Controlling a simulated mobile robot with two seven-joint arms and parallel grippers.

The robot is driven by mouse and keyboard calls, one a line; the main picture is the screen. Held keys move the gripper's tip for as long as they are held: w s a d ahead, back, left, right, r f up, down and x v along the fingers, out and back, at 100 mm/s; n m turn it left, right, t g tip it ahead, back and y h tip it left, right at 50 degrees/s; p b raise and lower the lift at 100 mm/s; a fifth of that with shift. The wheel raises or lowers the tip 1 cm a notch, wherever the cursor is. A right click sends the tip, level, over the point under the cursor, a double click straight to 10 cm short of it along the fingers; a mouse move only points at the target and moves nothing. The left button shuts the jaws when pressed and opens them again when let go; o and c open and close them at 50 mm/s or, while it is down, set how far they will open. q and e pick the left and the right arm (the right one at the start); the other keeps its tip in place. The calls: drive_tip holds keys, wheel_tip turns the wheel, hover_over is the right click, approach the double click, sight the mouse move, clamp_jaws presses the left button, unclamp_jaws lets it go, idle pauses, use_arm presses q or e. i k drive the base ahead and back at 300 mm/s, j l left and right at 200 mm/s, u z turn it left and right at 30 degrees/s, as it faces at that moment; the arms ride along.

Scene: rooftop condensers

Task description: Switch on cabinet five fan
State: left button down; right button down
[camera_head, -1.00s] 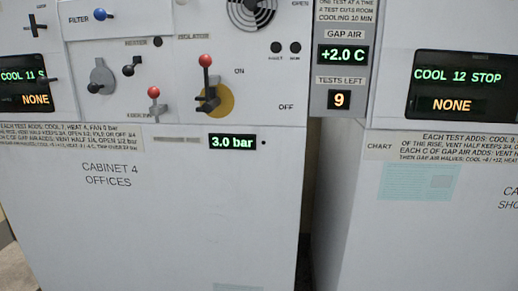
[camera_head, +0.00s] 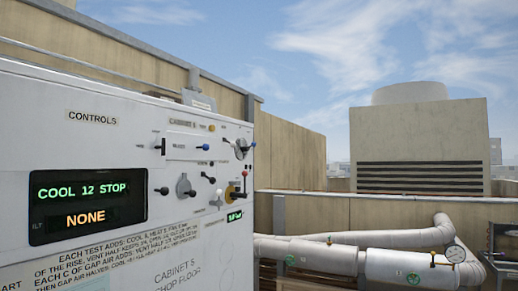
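Cabinet five (camera_head: 215,270), marked "CABINET 5" and "SHOP FLOOR", fills the left of the head view and is seen at a slant. Its display (camera_head: 88,206) reads "COOL 12 STOP" and "NONE". The small labels are too blurred to read, so I cannot tell which control is the fan's. Neither gripper is in view.
Insulated pipes (camera_head: 400,262) with green valve wheels and a round gauge (camera_head: 455,254) run at the lower right, beyond the cabinet. A low tan wall (camera_head: 350,212) stands behind them. A large louvred condenser unit (camera_head: 420,145) stands farther back.

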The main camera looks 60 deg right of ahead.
sight(232, 144)
drive_tip(key=z, duration=1.8)
drive_tip(key=i+l, duration=0.3)
drive_tip(key=i, duration=0.15)
drive_tip(key=i+l, duration=0.35)
drive_tip(key=i, duration=0.15)
drive_tip(key=i+l+z, duration=0.1)
drive_tip(key=i+l, duration=0.2)
drive_tip(key=i, duration=0.15)
drive_tip(key=i+l, duration=0.3)
drive_tip(key=i, duration=0.15)
drive_tip(key=i+l, duration=0.25)
drive_tip(key=i, duration=0.25)
drive_tip(key=i+l+z, duration=0.1)
drive_tip(key=i+l, duration=0.2)
drive_tip(key=i, duration=0.15)
